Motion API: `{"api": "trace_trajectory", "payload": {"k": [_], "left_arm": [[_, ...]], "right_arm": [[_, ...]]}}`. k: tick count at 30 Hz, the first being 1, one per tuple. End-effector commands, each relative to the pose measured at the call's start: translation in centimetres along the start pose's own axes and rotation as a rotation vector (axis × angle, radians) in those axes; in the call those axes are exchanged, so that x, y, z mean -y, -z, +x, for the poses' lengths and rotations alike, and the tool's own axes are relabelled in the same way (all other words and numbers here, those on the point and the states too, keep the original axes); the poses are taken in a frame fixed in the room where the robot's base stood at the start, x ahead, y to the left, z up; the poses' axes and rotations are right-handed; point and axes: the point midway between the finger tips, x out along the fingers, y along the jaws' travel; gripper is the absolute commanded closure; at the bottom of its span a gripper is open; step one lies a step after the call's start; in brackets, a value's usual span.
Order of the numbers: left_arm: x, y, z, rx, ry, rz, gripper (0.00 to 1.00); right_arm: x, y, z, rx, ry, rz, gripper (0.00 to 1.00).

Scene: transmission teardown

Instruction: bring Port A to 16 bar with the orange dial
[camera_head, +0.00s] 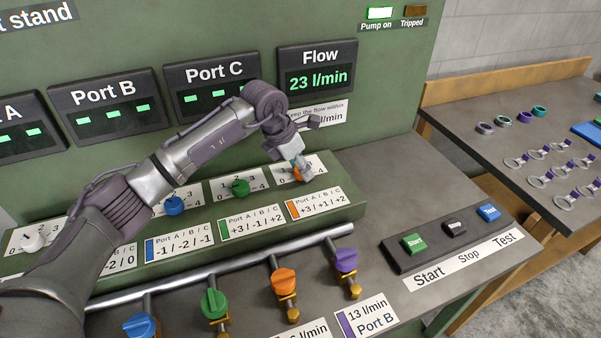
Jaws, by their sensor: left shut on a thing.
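The orange dial (297,176) sits at the right end of the green dial panel, mostly hidden by my left gripper (303,170). My left gripper is shut on it from above. The card below it reads Port A / B / C, +3 / +1 / +2. Which number the dial points to is hidden. The Port A display (18,130) is cut off at the left edge and shows green dashes. The Port B display (113,107) and Port C display (216,92) show dashes too. My right gripper is not in view.
The Flow display (318,82) reads 23 l/min, and the Pump on lamp (380,13) is lit. A green dial (240,188), a blue dial (174,205) and a white dial (33,241) are to the left. Coloured valves line the pipe (240,260) in front. Start, Stop and Test buttons are at right.

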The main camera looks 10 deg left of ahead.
Motion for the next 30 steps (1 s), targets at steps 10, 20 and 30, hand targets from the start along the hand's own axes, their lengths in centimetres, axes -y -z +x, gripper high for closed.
{"api": "trace_trajectory", "payload": {"k": [10,20,30], "left_arm": [[-0.19,-0.05,-0.02,0.002,0.056,0.142,0.93],[-0.17,-0.07,-0.1,0.001,0.07,0.172,0.93],[-0.16,-0.07,-0.1,0.001,0.069,0.171,0.41]], "right_arm": [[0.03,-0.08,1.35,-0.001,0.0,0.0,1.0],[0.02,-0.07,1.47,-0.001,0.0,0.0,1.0],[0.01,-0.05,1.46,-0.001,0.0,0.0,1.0]]}}
